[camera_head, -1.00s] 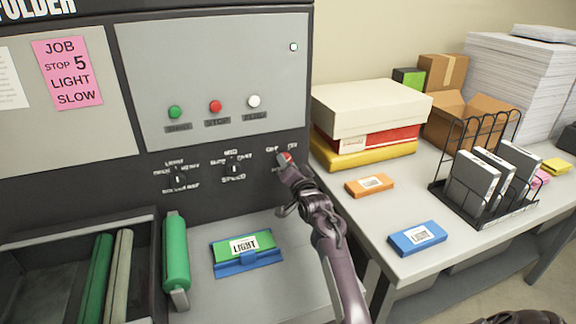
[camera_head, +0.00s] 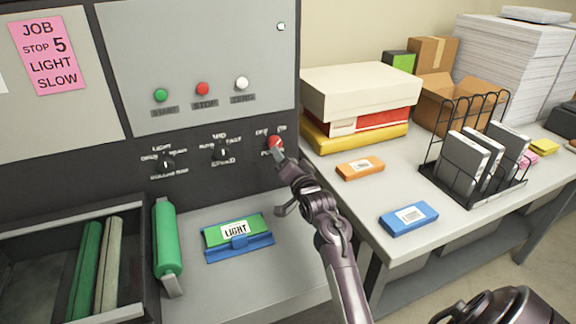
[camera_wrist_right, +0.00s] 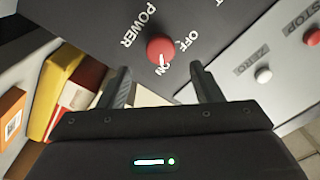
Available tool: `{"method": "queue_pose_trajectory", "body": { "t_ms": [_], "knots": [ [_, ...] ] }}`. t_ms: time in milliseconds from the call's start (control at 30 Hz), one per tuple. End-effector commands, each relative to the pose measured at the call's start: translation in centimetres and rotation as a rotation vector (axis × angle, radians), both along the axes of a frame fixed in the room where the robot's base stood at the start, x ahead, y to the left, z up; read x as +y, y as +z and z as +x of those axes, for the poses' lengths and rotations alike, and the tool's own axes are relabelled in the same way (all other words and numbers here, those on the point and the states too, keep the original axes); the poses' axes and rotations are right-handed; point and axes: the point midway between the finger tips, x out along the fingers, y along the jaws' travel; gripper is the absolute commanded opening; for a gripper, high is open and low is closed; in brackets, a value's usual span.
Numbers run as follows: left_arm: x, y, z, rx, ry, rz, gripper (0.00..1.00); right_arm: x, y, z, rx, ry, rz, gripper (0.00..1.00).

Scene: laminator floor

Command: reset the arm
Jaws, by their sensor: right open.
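My right gripper (camera_head: 279,156) is open and empty, just below and in front of the red power knob (camera_head: 274,142) on the dark lower panel of the machine. In the right wrist view, the power knob (camera_wrist_right: 160,48) shows beyond and between the two spread fingers (camera_wrist_right: 163,84), with a gap between it and them. The knob's labels read POWER, OFF and ON, and its white mark lies toward ON. My left gripper is not in view.
Left of the power knob are a speed knob (camera_head: 222,152) and another black knob (camera_head: 166,163). Below lie a green roller (camera_head: 166,240) and a LIGHT cartridge (camera_head: 237,237). The right table holds boxes (camera_head: 360,90), a wire rack (camera_head: 470,190) and orange (camera_head: 360,168) and blue (camera_head: 408,218) packs.

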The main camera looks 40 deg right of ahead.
Motion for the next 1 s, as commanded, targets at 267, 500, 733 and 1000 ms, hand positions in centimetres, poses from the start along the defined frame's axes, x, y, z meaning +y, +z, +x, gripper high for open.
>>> {"method": "queue_pose_trajectory", "body": {
  "t_ms": [267,500,733,1000],
  "knots": [
    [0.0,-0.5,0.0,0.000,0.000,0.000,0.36,0.5,-0.1,-1.7,0.000,0.001,0.000,0.59],
    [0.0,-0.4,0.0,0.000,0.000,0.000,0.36,0.4,-0.1,-1.7,0.001,0.001,0.000,0.59],
    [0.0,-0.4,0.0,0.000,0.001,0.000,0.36,0.4,-0.1,-1.7,0.001,0.001,0.000,0.59],
    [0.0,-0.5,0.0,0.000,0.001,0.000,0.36,5.3,-4.7,-5.1,0.315,0.079,-0.194,0.59]
  ]
}}
